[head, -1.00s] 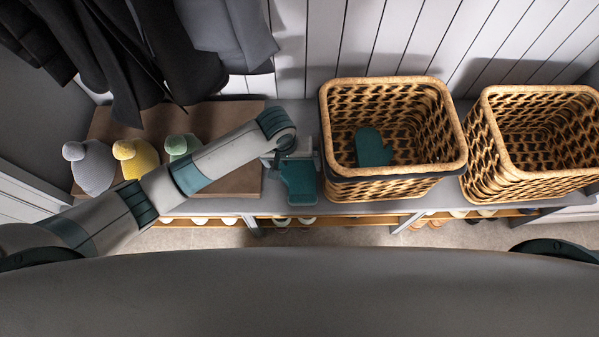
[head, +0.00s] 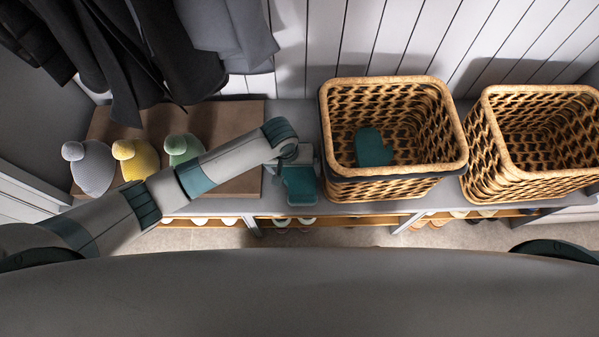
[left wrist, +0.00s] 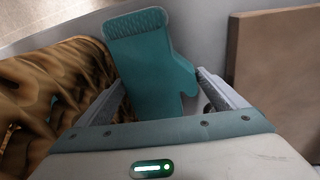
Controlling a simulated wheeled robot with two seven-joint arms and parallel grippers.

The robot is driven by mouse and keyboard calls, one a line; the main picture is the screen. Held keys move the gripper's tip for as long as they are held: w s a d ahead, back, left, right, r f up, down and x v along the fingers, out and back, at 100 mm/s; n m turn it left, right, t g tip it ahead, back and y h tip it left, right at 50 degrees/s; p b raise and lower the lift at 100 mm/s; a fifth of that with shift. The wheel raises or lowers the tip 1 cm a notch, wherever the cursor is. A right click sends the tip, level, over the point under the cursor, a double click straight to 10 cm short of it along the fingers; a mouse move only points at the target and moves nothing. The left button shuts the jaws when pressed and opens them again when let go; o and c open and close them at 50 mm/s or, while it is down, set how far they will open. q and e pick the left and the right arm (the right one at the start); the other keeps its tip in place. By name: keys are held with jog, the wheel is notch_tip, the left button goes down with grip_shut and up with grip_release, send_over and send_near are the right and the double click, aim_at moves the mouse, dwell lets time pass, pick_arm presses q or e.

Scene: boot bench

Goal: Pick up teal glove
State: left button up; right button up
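A teal glove (head: 301,188) lies on the grey bench, left of the near basket. It also shows in the left wrist view (left wrist: 148,62), with its ribbed cuff at the top and its thumb on the right. My left gripper (head: 302,165) is right over the glove's far part. In the left wrist view its two fingers (left wrist: 163,92) stand apart, one on each side of the glove, open. I cannot tell whether they touch it. A second teal glove (head: 372,147) lies inside the near basket. My right gripper is not in view.
The near wicker basket (head: 455,130) stands close right of the gripper, and another basket (head: 492,125) stands further right. A brown board (head: 235,115) with grey, yellow and green knitted hats is at left. Dark coats (head: 155,60) hang above. Shoes sit on the shelf below.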

aim_at(295, 172)
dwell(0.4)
pick_arm(q)
jog(key=shift+s+a+r, duration=0.1)
jog(key=shift+a+r, duration=0.1)
jog(key=shift+r, duration=0.25)
notch_tip(295, 172, up, 7)
jog(key=shift+f+p, duration=0.2)
jog(key=shift+p, duration=0.1)
jog(key=s+a, duration=0.3)
jog(key=a, duration=0.2)
jog(key=s+a, duration=0.2)
jog(key=a, duration=0.4)
jog(key=s+a, duration=0.3)
jog(key=a, duration=0.2)
jog(key=shift+s+a+f, duration=0.15)
jog(key=shift+s+f, duration=0.15)
jog(key=shift+s, duration=0.05)
jog(key=shift+s+a, duration=0.25)
jog(key=shift+a, duration=0.25)
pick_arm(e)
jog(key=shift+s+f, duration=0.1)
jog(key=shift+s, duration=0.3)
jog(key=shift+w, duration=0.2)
